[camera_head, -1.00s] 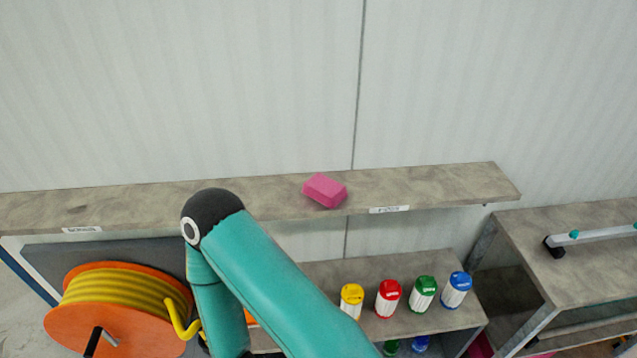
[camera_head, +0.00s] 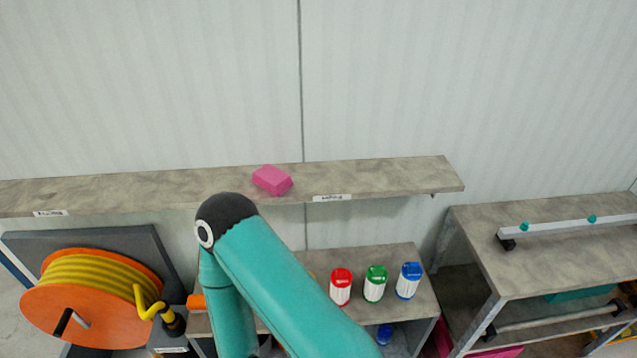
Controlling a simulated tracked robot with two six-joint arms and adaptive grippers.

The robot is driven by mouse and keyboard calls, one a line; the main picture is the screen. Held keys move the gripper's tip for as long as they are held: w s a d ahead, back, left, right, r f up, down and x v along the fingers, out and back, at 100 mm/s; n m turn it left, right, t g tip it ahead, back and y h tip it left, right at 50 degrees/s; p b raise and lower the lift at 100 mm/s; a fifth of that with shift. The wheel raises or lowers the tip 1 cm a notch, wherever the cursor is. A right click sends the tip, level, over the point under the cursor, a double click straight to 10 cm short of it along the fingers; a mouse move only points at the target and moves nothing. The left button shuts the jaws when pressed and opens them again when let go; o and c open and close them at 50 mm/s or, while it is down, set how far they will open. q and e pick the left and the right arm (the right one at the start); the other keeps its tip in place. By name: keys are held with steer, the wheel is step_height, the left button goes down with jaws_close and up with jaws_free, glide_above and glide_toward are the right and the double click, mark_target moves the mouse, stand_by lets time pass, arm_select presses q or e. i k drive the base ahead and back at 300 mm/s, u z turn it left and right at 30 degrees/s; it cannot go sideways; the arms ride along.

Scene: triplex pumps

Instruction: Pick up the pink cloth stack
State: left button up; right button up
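The pink cloth stack (camera_head: 272,180) is a small block lying on the long wall shelf (camera_head: 385,175), near the shelf's front edge. One of my teal arms with a black elbow rises from the bottom of the picture. Its elbow is below and to the left of the pink stack, in front of the shelf edge and apart from the stack in the picture. Neither gripper is in view. Nothing touches the pink stack.
An orange reel with yellow hose (camera_head: 95,290) stands at the lower left. A lower shelf holds bottles with red (camera_head: 341,285), green (camera_head: 375,283) and blue (camera_head: 408,280) caps. A grey bench (camera_head: 540,250) stands at the right. The shelf around the stack is clear.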

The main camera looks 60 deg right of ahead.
mark_target(275, 181)
steer(key=z, duration=0.05)
steer(key=k, duration=1.45)
steer(key=z, duration=0.85)
steer(key=i, duration=1)
